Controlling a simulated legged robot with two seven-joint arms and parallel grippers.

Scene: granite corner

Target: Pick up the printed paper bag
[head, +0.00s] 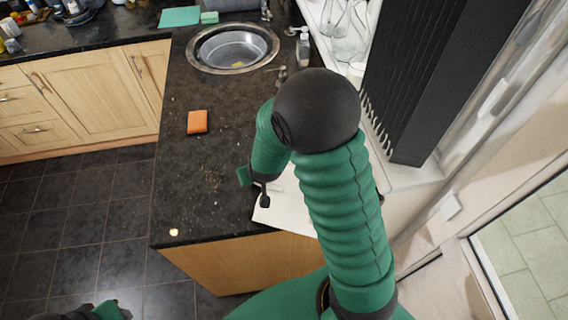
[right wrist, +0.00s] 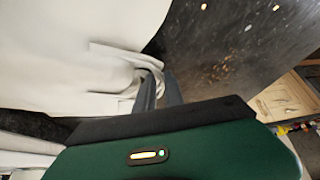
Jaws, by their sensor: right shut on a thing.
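The paper bag (head: 285,210) is pale and lies at the near right end of the dark counter, largely hidden behind my right arm in the head view. In the right wrist view the bag (right wrist: 75,50) fills the upper left, with a creased, folded edge near the fingers; no print shows. My right gripper (right wrist: 158,88) is shut on that creased edge. In the head view the right gripper (head: 262,195) is at the bag's left side. Part of my left gripper (head: 105,312) shows at the bottom left edge, away from the counter; its fingers are not clear.
An orange sponge (head: 197,122) lies on the counter (head: 190,190), left of my arm. A round sink (head: 233,48) is behind it. A small pale object (head: 174,232) lies near the front left corner. A black radiator (head: 440,75) and windowsill stand at the right.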

